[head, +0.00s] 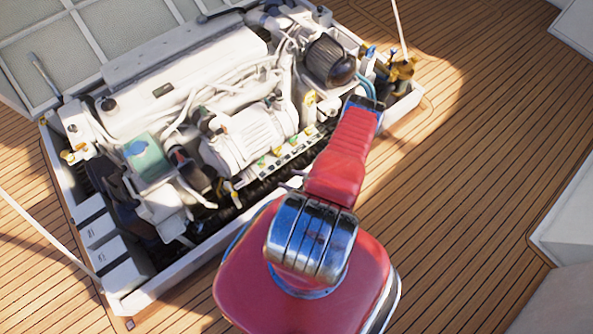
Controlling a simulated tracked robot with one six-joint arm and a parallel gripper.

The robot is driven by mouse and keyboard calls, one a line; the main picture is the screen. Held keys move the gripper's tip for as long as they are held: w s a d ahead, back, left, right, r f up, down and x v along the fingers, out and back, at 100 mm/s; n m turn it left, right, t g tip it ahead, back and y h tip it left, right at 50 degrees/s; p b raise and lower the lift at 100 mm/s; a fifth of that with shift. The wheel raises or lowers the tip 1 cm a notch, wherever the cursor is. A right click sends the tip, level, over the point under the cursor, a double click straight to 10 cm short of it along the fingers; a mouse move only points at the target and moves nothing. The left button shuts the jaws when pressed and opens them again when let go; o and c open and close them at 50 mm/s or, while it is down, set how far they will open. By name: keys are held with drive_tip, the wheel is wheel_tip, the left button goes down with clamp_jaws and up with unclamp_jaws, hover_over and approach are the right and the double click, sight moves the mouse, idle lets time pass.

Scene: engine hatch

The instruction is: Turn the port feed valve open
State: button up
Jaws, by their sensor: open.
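Inside the open engine hatch, a pale manifold strip (278,157) carries small green and orange-yellow fittings in front of the engine. Brass fittings (401,70) with blue parts near them sit at the hatch's far right corner. I cannot tell which of these is the port feed valve, or how any handle is turned. My red arm reaches from the bottom middle up over the right front of the hatch. Its far end is a dark metal joint by the right side of the engine. My gripper is not visible beyond it.
The white engine (190,75) fills the hatch, with hoses and a dark round filter (330,62). The raised white hatch rim (170,287) surrounds it. The lid (65,50) stands open behind. Thin pale lines cross at left and top right. Teak deck (480,190) at right is clear.

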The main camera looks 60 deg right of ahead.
drive_tip(key=s+g, duration=0.1)
drive_tip(key=g, duration=0.1)
drive_tip(key=s+d+f+m+g, duration=0.1)
drive_tip(key=g, duration=0.1)
drive_tip(key=shift+s+f, duration=0.1)
drive_tip(key=shift+f, duration=0.1)
idle(0.3)
drive_tip(key=shift+c, duration=0.7)
